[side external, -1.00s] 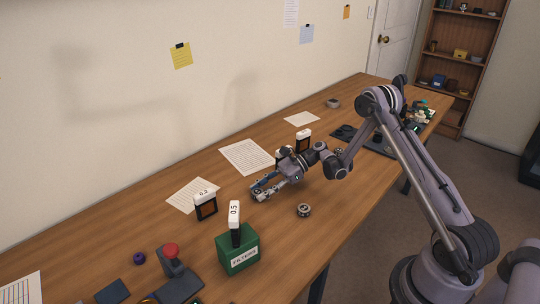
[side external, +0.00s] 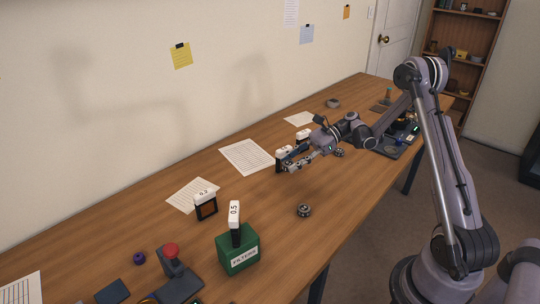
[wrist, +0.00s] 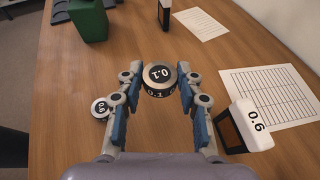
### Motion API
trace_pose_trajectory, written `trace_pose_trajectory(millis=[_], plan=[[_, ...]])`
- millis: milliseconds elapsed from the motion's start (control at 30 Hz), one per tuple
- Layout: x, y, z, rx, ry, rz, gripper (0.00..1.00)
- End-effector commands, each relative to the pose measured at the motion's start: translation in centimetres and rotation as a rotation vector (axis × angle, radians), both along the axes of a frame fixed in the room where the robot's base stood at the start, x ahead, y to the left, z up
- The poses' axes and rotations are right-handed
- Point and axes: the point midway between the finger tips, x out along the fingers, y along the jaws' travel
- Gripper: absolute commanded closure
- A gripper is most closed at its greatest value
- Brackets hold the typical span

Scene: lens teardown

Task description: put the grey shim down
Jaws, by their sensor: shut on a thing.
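My gripper (wrist: 161,88) is shut on a round grey shim (wrist: 158,76) with a pale top marked 0.1 and a dark lettered side. The shim sits between the two fingertips. In the side external view my gripper (side external: 290,167) is low over the middle of the table, in front of a white-capped filter. The shim is too small to make out there, and I cannot tell whether its underside touches the wood.
Another round disc (wrist: 100,107) lies to the left of my fingers. A white-capped filter marked 0.6 (wrist: 245,125) stands close to the right finger. A green box (side external: 238,252) and a 0.2 filter (side external: 206,206) stand farther off. Bare wood lies between.

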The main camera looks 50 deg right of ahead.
Motion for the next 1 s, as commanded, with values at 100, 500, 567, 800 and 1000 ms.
trace_pose_trajectory(millis=[100,500,567,800,1000], plan=[[-0.7,-1.1,0.8,0.0,0.0,-0.001,1.0],[6.9,4.3,1.1,-0.008,0.002,0.015,1.0],[8.9,6.2,1.2,-0.008,0.003,0.014,1.0],[14.7,13.2,1.4,-0.002,0.002,0.013,1.0],[16.8,16.2,1.5,0.003,0.002,0.009,1.0]])
